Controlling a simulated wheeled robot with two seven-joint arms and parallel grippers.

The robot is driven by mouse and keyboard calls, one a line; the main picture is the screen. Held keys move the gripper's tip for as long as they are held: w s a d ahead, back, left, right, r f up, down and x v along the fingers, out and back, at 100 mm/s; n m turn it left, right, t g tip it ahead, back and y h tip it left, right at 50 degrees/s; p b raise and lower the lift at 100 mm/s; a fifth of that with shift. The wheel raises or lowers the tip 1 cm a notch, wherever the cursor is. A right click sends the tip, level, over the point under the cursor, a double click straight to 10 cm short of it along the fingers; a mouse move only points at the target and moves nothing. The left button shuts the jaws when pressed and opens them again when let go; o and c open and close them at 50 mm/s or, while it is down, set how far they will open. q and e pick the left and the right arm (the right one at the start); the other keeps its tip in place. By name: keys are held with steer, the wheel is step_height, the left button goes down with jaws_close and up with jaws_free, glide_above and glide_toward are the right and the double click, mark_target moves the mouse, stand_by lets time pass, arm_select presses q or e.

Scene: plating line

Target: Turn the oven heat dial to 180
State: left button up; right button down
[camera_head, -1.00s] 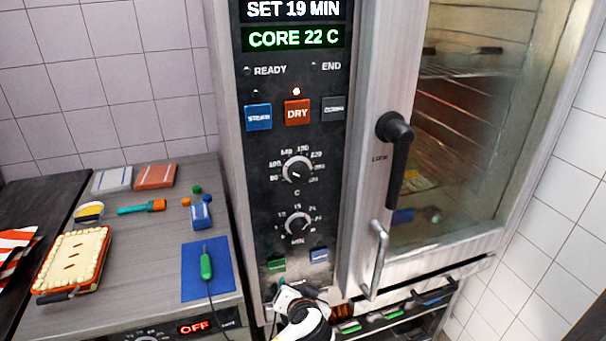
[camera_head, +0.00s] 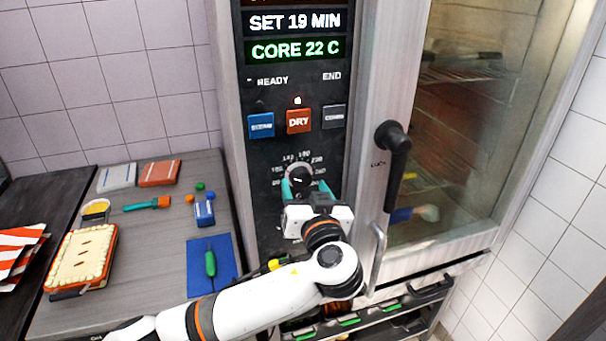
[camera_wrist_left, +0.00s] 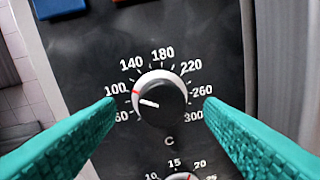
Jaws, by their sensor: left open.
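The oven heat dial (camera_wrist_left: 165,97), a round black knob with a pale rim, sits on the dark control panel; in the head view it (camera_head: 299,177) is partly covered by my gripper. Its scale runs from 60 to 300 with a C below. The white pointer line points left, near the 100 end of the scale, and a red mark shows at the rim by 100. My left gripper (camera_head: 304,187) is open in front of the dial. In the wrist view its teal fingers stand either side of the knob, with a visible gap on each side.
The minute dial (camera_wrist_left: 186,177) lies just below, hidden by my arm in the head view. The blue, red DRY (camera_head: 299,121) and grey buttons are above. The black door handle (camera_head: 396,160) and a metal bar handle (camera_head: 378,250) are close on the right. A counter with a pie (camera_head: 82,256) is left.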

mark_target(301, 178)
arm_select(q)
steer(key=shift+p+x, duration=0.35)
steer(key=shift+x, duration=1.05)
steer(key=shift+c, duration=0.4)
